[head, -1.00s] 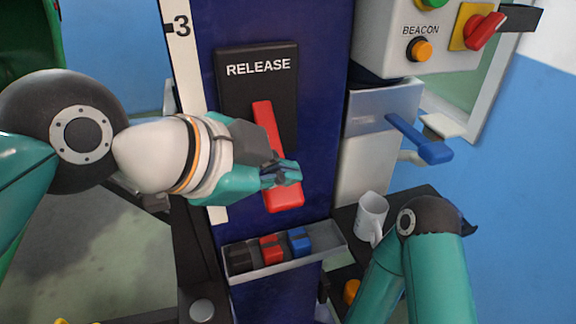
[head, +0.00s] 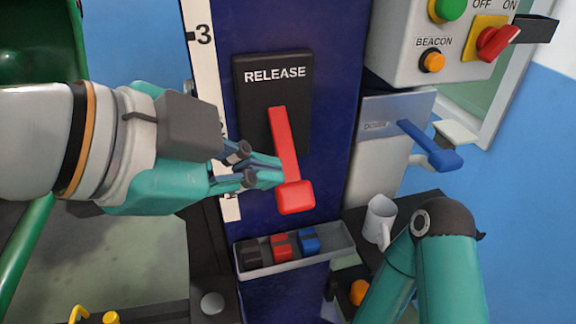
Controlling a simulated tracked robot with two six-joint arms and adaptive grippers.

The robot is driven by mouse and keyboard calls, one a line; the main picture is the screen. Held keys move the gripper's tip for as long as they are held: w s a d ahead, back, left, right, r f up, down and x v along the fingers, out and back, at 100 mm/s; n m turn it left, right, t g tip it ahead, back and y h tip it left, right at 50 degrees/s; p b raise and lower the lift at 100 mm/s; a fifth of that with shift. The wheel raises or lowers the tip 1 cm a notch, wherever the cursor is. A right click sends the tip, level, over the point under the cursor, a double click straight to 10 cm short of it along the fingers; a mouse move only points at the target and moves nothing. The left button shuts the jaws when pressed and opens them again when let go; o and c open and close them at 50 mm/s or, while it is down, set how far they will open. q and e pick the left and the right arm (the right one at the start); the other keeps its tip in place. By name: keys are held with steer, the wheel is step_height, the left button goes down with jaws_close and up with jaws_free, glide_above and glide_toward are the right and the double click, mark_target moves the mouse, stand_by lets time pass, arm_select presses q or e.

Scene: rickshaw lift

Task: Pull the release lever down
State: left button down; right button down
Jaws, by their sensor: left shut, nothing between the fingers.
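The red release lever (head: 285,150) is on a black plate marked RELEASE (head: 275,74), fixed to the dark blue column. Its arm slants down and slightly right to a wide red end (head: 295,197). My left gripper (head: 262,172) is shut and empty. Its fingertips are at the lever's left side, just above the wide end; I cannot tell whether they touch it. My right arm shows at the lower right, but its gripper is out of view.
A grey tray (head: 297,262) with black, red and blue blocks is below the lever. A white mug (head: 379,222) stands to the right. A blue lever (head: 430,146) and a control box (head: 425,50) with buttons are on the right.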

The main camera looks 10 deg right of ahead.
arm_select(q)
steer(key=shift+v, duration=1.2)
steer(key=shift+s, duration=0.1)
